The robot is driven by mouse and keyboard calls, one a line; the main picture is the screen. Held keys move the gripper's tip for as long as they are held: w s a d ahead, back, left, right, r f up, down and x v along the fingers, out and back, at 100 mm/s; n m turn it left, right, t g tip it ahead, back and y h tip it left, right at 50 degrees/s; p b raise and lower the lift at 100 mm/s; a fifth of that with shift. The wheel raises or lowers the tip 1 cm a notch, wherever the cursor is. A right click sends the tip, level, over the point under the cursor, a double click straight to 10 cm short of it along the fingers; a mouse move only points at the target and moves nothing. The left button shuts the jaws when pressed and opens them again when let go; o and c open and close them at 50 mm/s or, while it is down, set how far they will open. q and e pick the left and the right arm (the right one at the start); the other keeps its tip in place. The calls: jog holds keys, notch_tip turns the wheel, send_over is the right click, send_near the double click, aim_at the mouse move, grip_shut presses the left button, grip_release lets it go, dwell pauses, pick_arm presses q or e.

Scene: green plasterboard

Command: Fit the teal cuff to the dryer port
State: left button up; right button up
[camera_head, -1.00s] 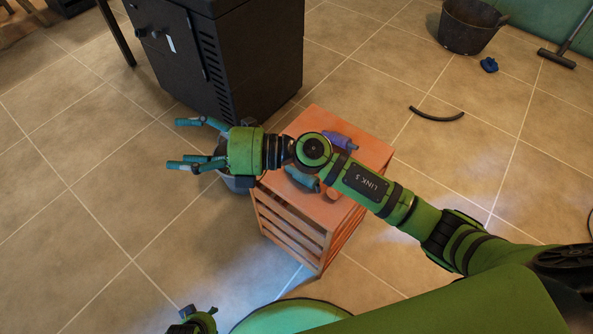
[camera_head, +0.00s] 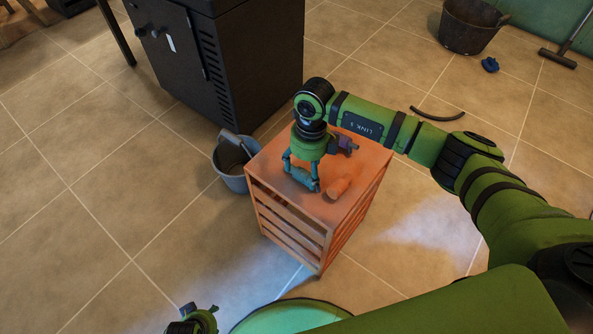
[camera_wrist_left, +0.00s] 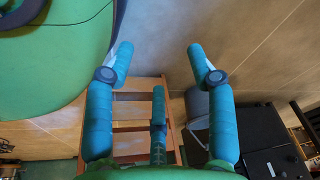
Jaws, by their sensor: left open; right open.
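The teal cuff (camera_head: 301,177) lies on top of the orange slatted crate (camera_head: 354,207). My right gripper (camera_head: 302,179) points down over the cuff, its teal fingers open on either side of it; I cannot tell whether they touch it. The dryer appears to be the black cabinet (camera_head: 240,62) behind the crate; I cannot make out its port clearly. My left gripper (camera_head: 193,319) is only partly in view at the bottom edge of the head view. In the left wrist view my left gripper (camera_wrist_left: 158,68) is open and empty, facing the crate (camera_wrist_left: 128,127).
On the crate, an orange cylinder (camera_head: 338,187) lies right of the cuff and a purple piece (camera_head: 346,143) behind it. A grey bucket (camera_head: 233,180) stands against the crate's left side. A black hose piece (camera_head: 437,114) lies on the floor. The floor at left is clear.

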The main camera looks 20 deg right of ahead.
aim_at(304, 175)
jog(key=f, duration=0.3)
jog(key=shift+s+a+f, duration=0.1)
jog(key=shift+a+f, duration=0.15)
jog(key=c, duration=1.5)
jog(key=shift+o, duration=0.2)
jog(key=shift+r, duration=0.1)
